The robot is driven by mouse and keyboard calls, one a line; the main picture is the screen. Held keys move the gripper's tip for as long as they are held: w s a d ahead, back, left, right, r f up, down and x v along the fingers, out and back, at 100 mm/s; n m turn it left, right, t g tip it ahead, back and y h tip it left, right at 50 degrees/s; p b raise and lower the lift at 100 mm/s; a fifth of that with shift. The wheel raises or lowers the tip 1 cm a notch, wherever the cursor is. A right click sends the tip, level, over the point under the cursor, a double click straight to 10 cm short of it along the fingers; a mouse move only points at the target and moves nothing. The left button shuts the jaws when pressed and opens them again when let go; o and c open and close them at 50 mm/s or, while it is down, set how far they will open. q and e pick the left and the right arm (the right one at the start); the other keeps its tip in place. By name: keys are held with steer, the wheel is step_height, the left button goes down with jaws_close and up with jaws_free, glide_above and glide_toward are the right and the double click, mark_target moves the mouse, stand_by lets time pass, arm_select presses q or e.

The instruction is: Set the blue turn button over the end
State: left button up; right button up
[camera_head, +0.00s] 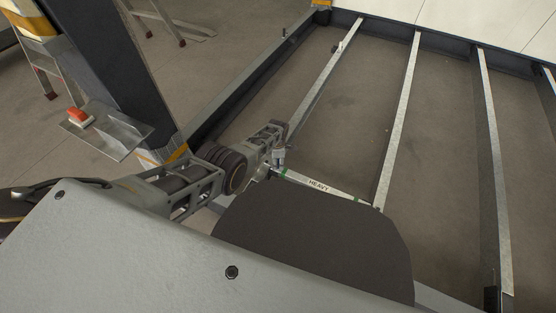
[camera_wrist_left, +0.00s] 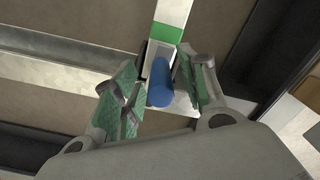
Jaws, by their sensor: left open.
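The blue turn button (camera_wrist_left: 160,88) shows in the left wrist view as a short blue cylinder by a small metal bracket, at the end of a bar (camera_wrist_left: 172,14) with a green band. My left gripper (camera_wrist_left: 158,64) is open, with its green-padded fingers on either side of the button. I cannot tell whether either finger touches it. In the head view my left gripper (camera_head: 279,157) is at the left end of the bar (camera_head: 335,190) marked "HEAVY". The blue button is hidden there. My right gripper is not in view.
Several long metal slats (camera_head: 398,120) cross the floor inside a dark frame (camera_head: 265,75). A dark post (camera_head: 125,85) stands at the left, near a metal plate with a red-topped item (camera_head: 80,117). Bare floor lies between the slats.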

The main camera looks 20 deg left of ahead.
arm_select(q)
steer(key=shift+r, duration=0.2)
steer(key=shift+w+r, duration=0.1)
steer(key=shift+r, duration=5.7)
steer(key=s+a+m+t, duration=0.2)
steer(key=s+m, duration=1)
steer(key=s, duration=0.3)
steer(key=s+r+m, duration=0.6)
steer(key=s, duration=0.2)
steer(key=s+d+r+m+t, duration=0.1)
steer(key=s+r+m, duration=0.4)
steer(key=s, duration=0.3)
steer(key=shift+s+d+r+m+t+p, duration=0.2)
steer(key=shift+s+r+m+t+p, duration=0.15)
steer(key=shift+m, duration=0.55)
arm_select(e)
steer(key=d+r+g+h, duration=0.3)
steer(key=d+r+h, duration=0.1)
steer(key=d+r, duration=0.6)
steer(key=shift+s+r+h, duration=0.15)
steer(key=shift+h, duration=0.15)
